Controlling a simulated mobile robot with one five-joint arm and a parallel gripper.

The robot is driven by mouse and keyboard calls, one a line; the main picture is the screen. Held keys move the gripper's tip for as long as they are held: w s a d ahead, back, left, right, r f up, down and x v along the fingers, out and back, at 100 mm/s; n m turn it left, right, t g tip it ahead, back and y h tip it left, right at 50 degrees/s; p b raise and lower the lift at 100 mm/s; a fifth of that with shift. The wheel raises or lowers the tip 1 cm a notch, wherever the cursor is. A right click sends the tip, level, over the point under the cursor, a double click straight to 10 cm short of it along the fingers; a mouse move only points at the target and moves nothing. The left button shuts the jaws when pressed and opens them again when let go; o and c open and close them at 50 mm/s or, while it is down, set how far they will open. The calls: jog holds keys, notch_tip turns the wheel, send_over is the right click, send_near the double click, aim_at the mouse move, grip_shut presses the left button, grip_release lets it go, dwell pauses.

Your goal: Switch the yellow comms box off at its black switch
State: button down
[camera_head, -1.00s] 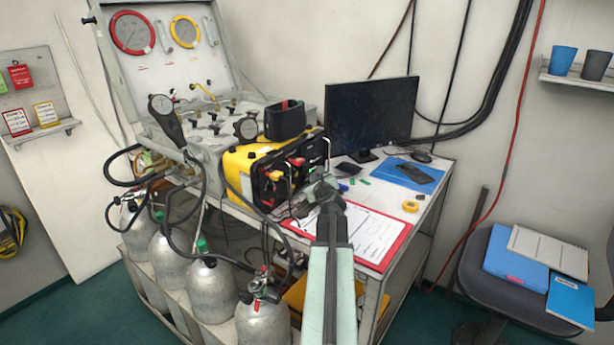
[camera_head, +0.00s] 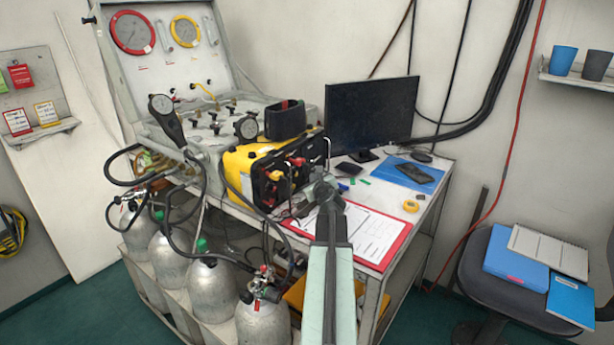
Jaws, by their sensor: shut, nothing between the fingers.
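The yellow comms box (camera_head: 243,164) stands on the desk between the grey air panel and the monitor. Its black front panel (camera_head: 285,182) faces right and toward me, with red and yellow parts and a metal handle. I cannot pick out the black switch at this size. My gripper (camera_head: 312,187) is at the front panel's lower right, over the desk edge of the red clipboard. It is shut and holds nothing. I cannot tell whether its tips touch the panel.
A dark handset-like block (camera_head: 285,120) sits on top of the box. A monitor (camera_head: 368,112) stands behind. Hoses and grey cylinders (camera_head: 208,285) crowd the left. A chair (camera_head: 490,285) stands at right.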

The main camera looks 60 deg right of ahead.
jog(key=shift+s+f, duration=0.1)
jog(key=shift+s, duration=0.5)
jog(key=shift+s, duration=0.1)
jog(key=shift+s+f+b, duration=0.15)
jog(key=shift+s+b, duration=0.05)
jog(key=shift+s, duration=1)
jog(key=shift+s+f+b, duration=0.15)
jog(key=shift+s, duration=1.05)
